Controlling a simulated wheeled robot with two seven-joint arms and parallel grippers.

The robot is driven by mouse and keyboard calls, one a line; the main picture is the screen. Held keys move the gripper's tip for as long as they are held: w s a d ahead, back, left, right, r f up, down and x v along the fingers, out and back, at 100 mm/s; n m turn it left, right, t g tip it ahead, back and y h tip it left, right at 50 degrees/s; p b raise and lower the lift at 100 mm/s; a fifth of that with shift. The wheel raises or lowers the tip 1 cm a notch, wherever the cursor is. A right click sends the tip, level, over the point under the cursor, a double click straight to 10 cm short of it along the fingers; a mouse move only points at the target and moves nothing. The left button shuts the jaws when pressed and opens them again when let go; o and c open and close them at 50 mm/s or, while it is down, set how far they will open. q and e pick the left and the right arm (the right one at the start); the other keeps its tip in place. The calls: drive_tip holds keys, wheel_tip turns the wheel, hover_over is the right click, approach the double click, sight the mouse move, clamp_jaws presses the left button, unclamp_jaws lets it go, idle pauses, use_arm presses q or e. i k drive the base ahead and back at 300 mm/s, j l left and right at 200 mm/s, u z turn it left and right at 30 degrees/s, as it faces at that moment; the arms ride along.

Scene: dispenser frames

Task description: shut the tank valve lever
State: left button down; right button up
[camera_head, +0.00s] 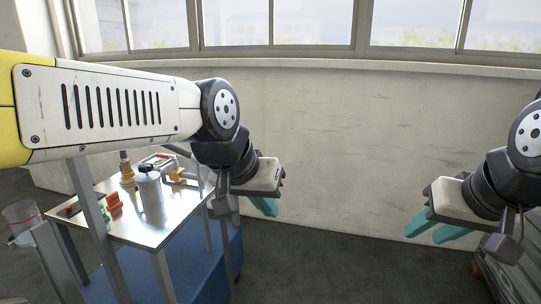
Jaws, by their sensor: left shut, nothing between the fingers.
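A silvery cylindrical tank (152,197) with a dark fitting on top stands upright on a metal-topped table (135,232). A yellow part (179,174), perhaps a valve or its lever, shows just right of the tank; it is too small to tell its position. My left gripper (265,207) is right of the table in the picture, apart from the tank, with its teal fingers shut and empty. My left arm crosses above the table and covers part of its back. My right gripper (435,228) is far to the right, its teal fingers apart and empty.
An orange-brown bottle-like item (126,168) and a red block (114,201) stand left of the tank. A clear container with a red line (21,214) is at the far left. A pale wall (340,130) with windows lies behind. Grey floor is clear between the grippers.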

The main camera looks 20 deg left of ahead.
sight(164, 157)
drive_tip(key=i+u, duration=0.1)
drive_tip(key=i, duration=0.5)
drive_tip(key=i+l+u, duration=0.15)
drive_tip(key=i, duration=0.5)
drive_tip(key=i+u, duration=0.25)
drive_tip(key=u, duration=0.15)
drive_tip(key=i+u, duration=0.25)
drive_tip(key=u, duration=0.15)
drive_tip(key=i+u, duration=0.25)
drive_tip(key=u, duration=0.15)
drive_tip(key=i+u, duration=0.2)
drive_tip(key=u, duration=0.2)
drive_tip(key=i+u, duration=0.25)
drive_tip(key=u, duration=0.15)
drive_tip(key=i+l+u, duration=0.15)
drive_tip(key=u, duration=0.2)
drive_tip(key=i, duration=0.05)
